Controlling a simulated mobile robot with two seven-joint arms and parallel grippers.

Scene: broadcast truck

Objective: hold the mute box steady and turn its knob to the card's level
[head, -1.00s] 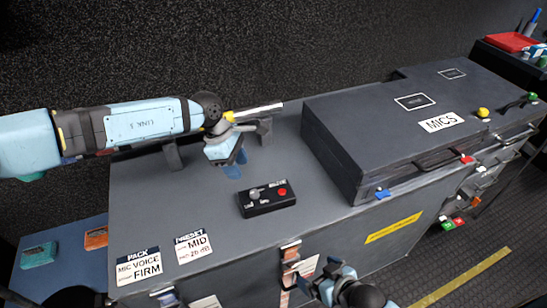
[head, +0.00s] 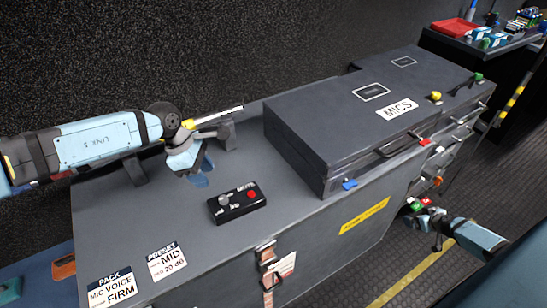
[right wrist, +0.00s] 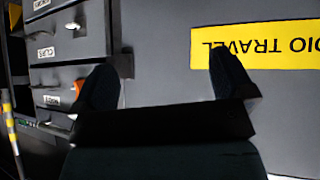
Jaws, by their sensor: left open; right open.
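The mute box (head: 237,203) is a small black box with a grey knob (head: 224,200) and a red button (head: 252,195). It lies flat on the grey case top. The preset card (head: 167,261) reads MID, -20 dB, and lies at the front left of the top. My left gripper (head: 201,176) is open, pointing down just behind the box, apart from it. My right gripper (head: 427,212) is open and empty, off to the right beside the case's front. In the right wrist view its fingers (right wrist: 164,88) face the case side and yellow label (right wrist: 255,44).
A PACK card (head: 112,289) lies at the front left edge. A dark MICS case (head: 345,125) with coloured latches fills the right of the top. A strap with a buckle (head: 268,262) hangs over the front edge. The top around the box is clear.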

